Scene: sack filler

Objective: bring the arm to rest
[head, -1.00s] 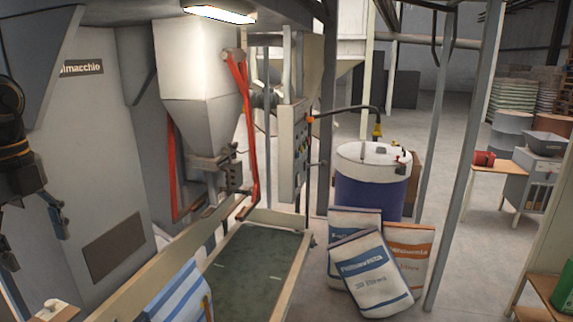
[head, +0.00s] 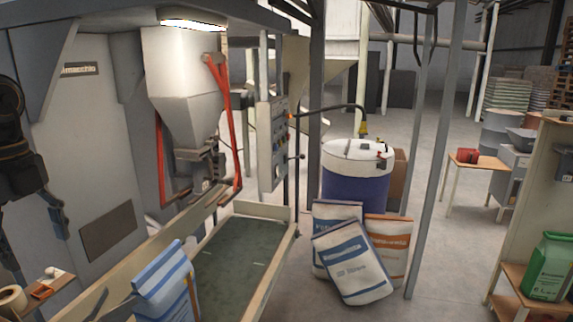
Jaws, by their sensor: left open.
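My left gripper (head: 40,250) hangs at the left edge of the head view, pointing down. Its two dark fingers are spread apart, with nothing between them. Part of the left arm is cut off by the picture edge. The gripper shows in front of the grey wall panel of the filling machine (head: 85,160), apart from the sacks. My right gripper is not in view.
A blue-and-white striped sack (head: 165,285) stands at the front of a trough (head: 240,208) below a hopper (head: 185,80). A small wooden board (head: 48,288) lies below my left gripper. Filled sacks (head: 352,265) lean by a blue drum (head: 355,190). A shelf (head: 545,190) stands right.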

